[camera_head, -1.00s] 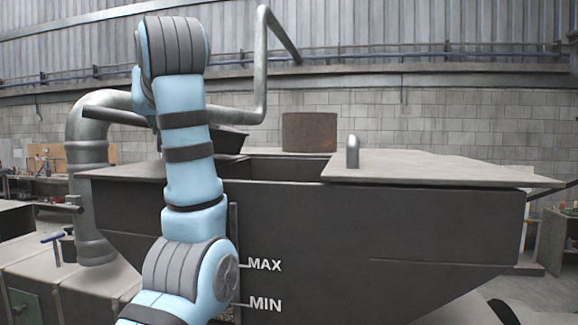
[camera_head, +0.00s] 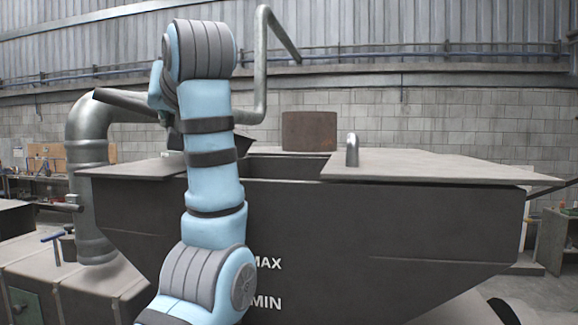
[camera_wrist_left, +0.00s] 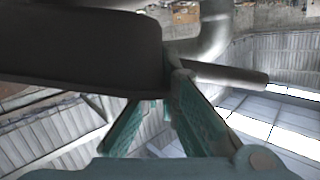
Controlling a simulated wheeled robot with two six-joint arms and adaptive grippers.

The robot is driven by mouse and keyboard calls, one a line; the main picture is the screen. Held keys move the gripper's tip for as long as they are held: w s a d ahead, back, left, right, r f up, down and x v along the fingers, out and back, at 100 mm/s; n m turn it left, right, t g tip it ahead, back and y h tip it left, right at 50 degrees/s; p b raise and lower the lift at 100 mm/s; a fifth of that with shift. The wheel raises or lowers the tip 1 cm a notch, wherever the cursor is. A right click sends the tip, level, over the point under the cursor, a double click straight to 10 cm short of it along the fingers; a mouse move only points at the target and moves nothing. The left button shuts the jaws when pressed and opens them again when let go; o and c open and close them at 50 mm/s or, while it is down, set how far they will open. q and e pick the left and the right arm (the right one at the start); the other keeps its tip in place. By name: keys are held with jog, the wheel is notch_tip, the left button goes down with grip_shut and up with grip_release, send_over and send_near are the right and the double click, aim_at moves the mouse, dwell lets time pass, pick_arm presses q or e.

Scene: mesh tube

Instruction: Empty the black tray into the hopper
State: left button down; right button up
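The black tray (camera_head: 244,144) is mostly hidden behind my left arm in the head view. Its dark handle (camera_head: 125,102) sticks out to the left, higher than the tray part on the right, so it looks tilted. In the left wrist view the dark tray (camera_wrist_left: 80,55) fills the upper left, and the handle (camera_wrist_left: 230,75) runs right. The teal fingers of my left gripper (camera_wrist_left: 172,88) close in on the handle near the tray. The grey hopper (camera_head: 400,225) stands in front, its opening (camera_head: 285,166) right of my arm. The tray's contents are hidden.
A flat lid plate (camera_head: 440,170) with a short upright metal post (camera_head: 352,150) covers the hopper's right side. A rusty cylinder (camera_head: 309,132) stands behind the opening. A thick bent pipe (camera_head: 88,170) rises at the left.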

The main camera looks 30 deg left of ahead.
pick_arm(q)
jog(key=shift+w+d+r, duration=0.1)
jog(key=shift+d, duration=0.1)
jog(key=shift+w+d+r+m+y, duration=0.1)
jog(key=shift+w+d+m+y, duration=0.25)
jog(key=shift+d, duration=0.2)
jog(key=shift+w+d+r+y, duration=0.1)
jog(key=shift+d+y, duration=0.15)
jog(key=shift+d, duration=0.05)
jog(key=shift+d+b, duration=0.1)
jog(key=shift+b, duration=0.2)
jog(key=shift+w+d+r+m+t+y+p, duration=0.15)
jog(key=shift+w+d+r+m+y, duration=0.2)
jog(key=shift+d+r+m, duration=0.25)
jog(key=shift+w+d+r+m+t+y+p, duration=0.1)
jog(key=shift+w+d+r+m+y, duration=0.15)
jog(key=shift+w+d+r+m, duration=0.35)
jog(key=shift+w+d+r+m+t+y+p, duration=0.15)
jog(key=shift+d+r+m+y, duration=0.2)
jog(key=shift+d+r, duration=0.5)
jog(key=shift+w+d+r+m+y, duration=0.2)
jog(key=shift+d+r+m, duration=0.1)
jog(key=shift+d, duration=0.15)
jog(key=shift+w+d+r+m+y, duration=0.1)
jog(key=shift+d+r+m+y, duration=0.1)
jog(key=shift+d+m, duration=0.15)
jog(key=shift+s+a+f+n, duration=0.15)
jog(key=shift+a+f+n, duration=0.1)
jog(key=shift+a+f, duration=0.05)
dwell(0.3)
